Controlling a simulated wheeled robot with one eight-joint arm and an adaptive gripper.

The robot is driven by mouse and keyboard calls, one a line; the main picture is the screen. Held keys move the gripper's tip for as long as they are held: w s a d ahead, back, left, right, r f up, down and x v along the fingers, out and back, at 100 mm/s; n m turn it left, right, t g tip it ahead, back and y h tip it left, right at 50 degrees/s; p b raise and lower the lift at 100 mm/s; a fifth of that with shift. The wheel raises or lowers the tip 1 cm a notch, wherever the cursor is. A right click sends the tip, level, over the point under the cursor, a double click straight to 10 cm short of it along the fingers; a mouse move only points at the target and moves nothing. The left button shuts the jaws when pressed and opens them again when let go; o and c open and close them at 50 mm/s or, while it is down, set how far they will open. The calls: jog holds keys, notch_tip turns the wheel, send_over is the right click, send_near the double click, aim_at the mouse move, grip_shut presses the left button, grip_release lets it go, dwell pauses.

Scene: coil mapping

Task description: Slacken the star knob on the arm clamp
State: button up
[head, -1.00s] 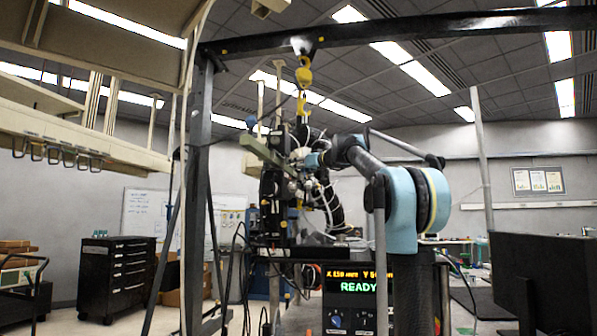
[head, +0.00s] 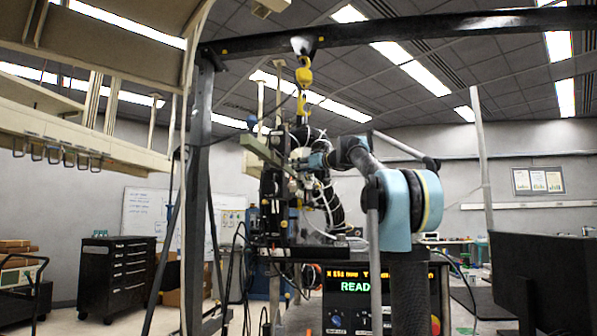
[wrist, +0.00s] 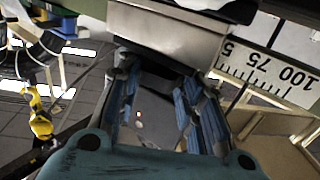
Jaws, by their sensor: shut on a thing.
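My gripper (head: 300,158) is at the upper part of the black column rig (head: 272,195), partly lost among hoses and fittings in the head view. In the wrist view its two blue-padded fingers (wrist: 165,75) reach up to a dark thing (wrist: 166,64) under a grey metal block (wrist: 165,35). The fingers are shut on this dark thing, which I take as the star knob. Its lobes and shaft are mostly hidden by the block and fingers. An olive-green bar (head: 262,151) sticks out to the left of the gripper.
A white scale (wrist: 270,75) marked 50, 75, 100 runs close right of the fingers. A yellow hook (head: 304,75) hangs from the dark overhead beam above. Hoses and cables loop around the rig. A display panel (head: 350,285) stands below. A dark monitor (head: 545,280) is at right.

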jog(key=n+g+y, duration=0.1)
jog(key=g, duration=0.1)
jog(key=n+g+y, duration=0.1)
jog(key=n+g, duration=0.1)
jog(key=w+n+g+y, duration=0.1)
jog(key=n+g+y, duration=0.1)
jog(key=shift+d+g, duration=0.25)
jog(key=shift+g, duration=0.05)
jog(key=shift+n+g+y, duration=0.3)
jog(key=shift+n+g, duration=0.8)
jog(key=shift+g, duration=0.6)
jog(key=shift+w+r+n+g, duration=0.1)
jog(key=shift+w+n+g, duration=0.1)
jog(key=shift+n+g, duration=1.6)
jog(key=shift+m+g, duration=0.4)
jog(key=o, duration=1.1)
jog(key=shift+s+t, duration=0.15)
jog(key=shift+t, duration=0.15)
jog(key=shift+s+m+t, duration=0.2)
jog(key=shift+m+t, duration=1.5)
jog(key=shift+t, duration=0.7)
